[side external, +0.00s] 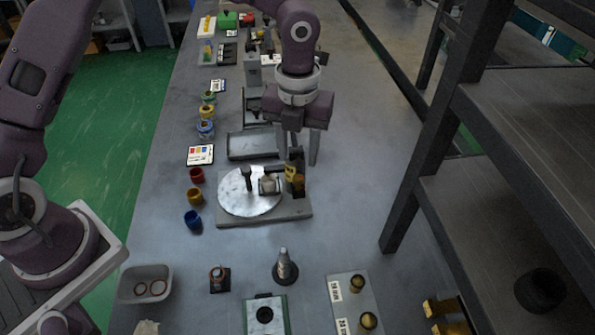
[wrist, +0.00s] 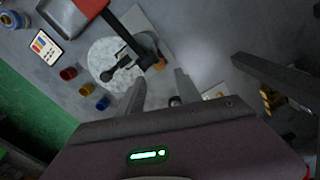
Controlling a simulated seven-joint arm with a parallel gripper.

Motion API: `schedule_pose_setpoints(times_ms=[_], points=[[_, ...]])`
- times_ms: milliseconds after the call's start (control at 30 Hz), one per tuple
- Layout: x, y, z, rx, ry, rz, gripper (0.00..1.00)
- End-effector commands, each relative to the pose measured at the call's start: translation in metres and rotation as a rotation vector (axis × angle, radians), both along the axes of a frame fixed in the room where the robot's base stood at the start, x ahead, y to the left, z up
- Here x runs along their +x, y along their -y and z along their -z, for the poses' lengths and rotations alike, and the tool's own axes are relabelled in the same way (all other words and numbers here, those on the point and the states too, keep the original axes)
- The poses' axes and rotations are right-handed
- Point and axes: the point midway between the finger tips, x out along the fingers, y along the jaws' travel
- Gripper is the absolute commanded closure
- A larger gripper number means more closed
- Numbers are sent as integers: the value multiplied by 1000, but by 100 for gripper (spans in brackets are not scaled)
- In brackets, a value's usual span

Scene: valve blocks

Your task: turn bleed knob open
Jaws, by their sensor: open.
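A round pale metal disc (side external: 238,203) lies on a grey base plate (side external: 290,213) in the side view. A dark upright post (side external: 247,176), a pale rounded piece (side external: 268,185) and a brass-coloured fitting (side external: 293,176) stand on this assembly. I cannot tell which part is the bleed knob. The wrist view shows the disc (wrist: 103,57) and a dark lever-like part (wrist: 133,48) ahead of the fingers. My gripper (side external: 297,158) points down beside the brass fitting's end of the assembly. Its fingers are apart and nothing shows held; in the wrist view (wrist: 160,82) a gap separates them.
Red, ochre and blue cups (side external: 194,221) stand left of the disc. A grey bin (side external: 146,285), a dark cone (side external: 285,267) and a plate with brass knobs (side external: 350,290) lie in front. A dark shelf rack (side external: 425,170) stands right; the table between is clear.

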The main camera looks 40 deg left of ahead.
Motion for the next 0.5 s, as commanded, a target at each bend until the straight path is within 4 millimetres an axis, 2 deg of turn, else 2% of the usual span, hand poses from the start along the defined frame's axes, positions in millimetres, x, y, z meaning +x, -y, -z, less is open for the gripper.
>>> schedule_pose_setpoints(times_ms=[200, 300, 500], points=[[-2, 0, 43, 1, -5, 1, 59], [-1, 0, 56, 2, -4, -1, 59], [-1, 0, 64, 1, -2, -3, 59]])
